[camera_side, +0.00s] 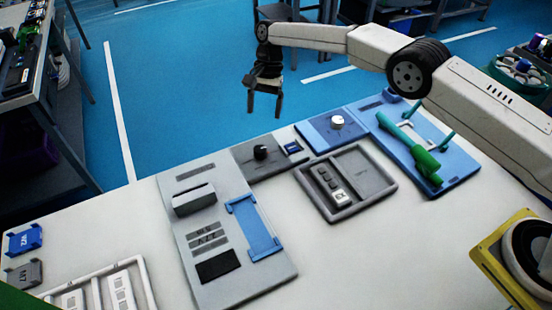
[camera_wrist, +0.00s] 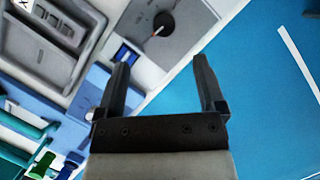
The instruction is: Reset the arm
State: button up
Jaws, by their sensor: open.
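My gripper (camera_side: 264,102) hangs in the air beyond the back edge of the white table (camera_side: 350,265), over the blue floor, with its fingers pointing down. In the wrist view my gripper (camera_wrist: 165,85) shows two dark fingers apart with nothing between them. It touches nothing. The panel with the black knob (camera_side: 260,152) lies below it on the table; that panel's knob also shows in the wrist view (camera_wrist: 163,22).
A grey panel (camera_side: 270,285) with a blue holder (camera_side: 256,228), a grey tray (camera_side: 364,202) with small blocks, a panel with a white knob (camera_side: 337,122) and a blue board with a green tool (camera_side: 425,160) lie on the table. A yellow fixture (camera_side: 487,255) stands at right.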

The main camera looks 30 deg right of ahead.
jog(key=s+d+r+n+t+h, duration=0.1)
jog(key=s+d+r+n+t, duration=0.1)
jog(key=s+d+r, duration=0.3)
jog(key=s+d+r+n+t+h, duration=0.15)
jog(key=s+d, duration=0.25)
jog(key=d, duration=0.4)
jog(key=s+d+n+t, duration=0.1)
jog(key=s+d, duration=0.3)
jog(key=s, duration=0.6)
jog(key=s+d+n+t, duration=0.1)
jog(key=s+d+n, duration=0.3)
jog(key=s, duration=0.7)
jog(key=shift+s+f, duration=0.25)
jog(key=shift+f, duration=0.1)
jog(key=shift+h, duration=0.25)
